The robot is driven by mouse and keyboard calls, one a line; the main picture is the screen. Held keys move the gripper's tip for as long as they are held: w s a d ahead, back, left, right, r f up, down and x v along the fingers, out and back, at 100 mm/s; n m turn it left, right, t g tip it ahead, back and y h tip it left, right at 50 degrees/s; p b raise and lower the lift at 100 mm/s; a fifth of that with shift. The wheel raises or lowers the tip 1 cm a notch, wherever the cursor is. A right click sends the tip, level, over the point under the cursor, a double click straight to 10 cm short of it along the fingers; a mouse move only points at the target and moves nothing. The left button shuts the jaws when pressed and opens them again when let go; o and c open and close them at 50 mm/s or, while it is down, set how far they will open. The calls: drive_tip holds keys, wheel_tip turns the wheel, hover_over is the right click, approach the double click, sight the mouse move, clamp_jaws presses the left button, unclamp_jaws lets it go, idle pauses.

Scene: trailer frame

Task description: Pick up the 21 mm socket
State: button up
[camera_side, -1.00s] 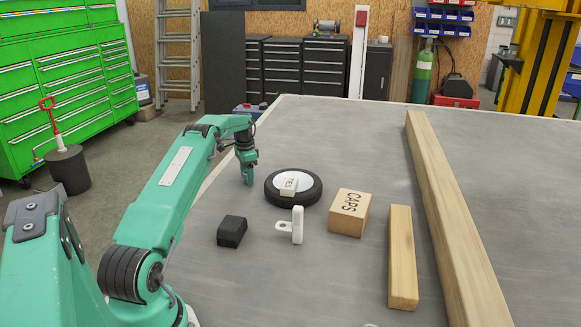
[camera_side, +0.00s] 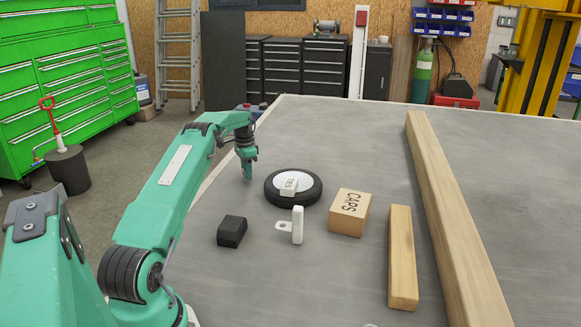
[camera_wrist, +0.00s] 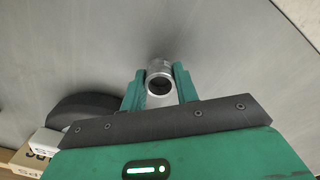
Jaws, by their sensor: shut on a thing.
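The socket (camera_wrist: 159,84) is a short silvery metal cylinder with a dark open end. In the wrist view it sits between the two green fingers of my gripper (camera_wrist: 159,88), which are shut on it from both sides. In the side view my gripper (camera_side: 249,177) points down at the grey table, left of the black wheel. The socket is too small or hidden to make out there. I cannot tell whether it touches the table.
Nearer are a black block (camera_side: 231,231), a white bracket (camera_side: 297,225), a CAPS box (camera_side: 349,213) and a short wooden block (camera_side: 402,257). A long beam (camera_side: 450,210) crosses the table.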

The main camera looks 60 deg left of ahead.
wheel_tip(320, 180, up, 3)
drive_tip(key=w+d+r, duration=0.1)
drive_tip(key=d+r, duration=0.1)
drive_tip(key=d, duration=0.1)
drive_tip(key=w+d+r, duration=0.1)
drive_tip(key=d+r, duration=0.1)
drive_tip(key=d, duration=0.2)
drive_tip(key=w+d+r, duration=0.1)
drive_tip(key=d+r, duration=0.1)
drive_tip(key=d, duration=0.2)
drive_tip(key=shift+w+d+r, duration=0.1)
drive_tip(key=shift+w+r, duration=0.15)
drive_tip(key=shift+r, duration=0.1)
